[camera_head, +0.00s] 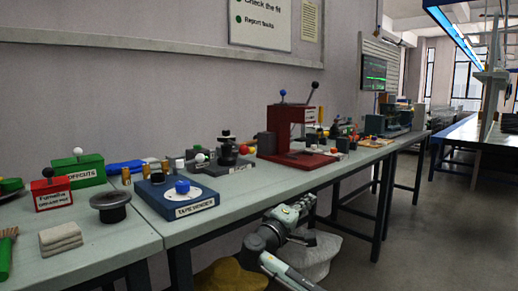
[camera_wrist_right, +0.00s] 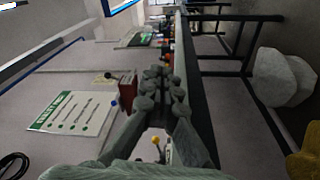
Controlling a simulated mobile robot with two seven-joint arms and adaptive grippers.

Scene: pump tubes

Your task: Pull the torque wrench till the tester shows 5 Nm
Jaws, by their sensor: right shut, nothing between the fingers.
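I cannot make out a torque wrench or a torque tester with a readout in either view. My right gripper (camera_head: 305,205) is in front of the workbench (camera_head: 250,202), by its front edge in the head view, touching nothing that I can see. Its fingers are closed together with nothing between them, as the right wrist view (camera_wrist_right: 163,88) also shows. My left gripper is not in view.
White (camera_head: 312,255) and yellow (camera_head: 230,275) sacks lie below. The right aisle is clear.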

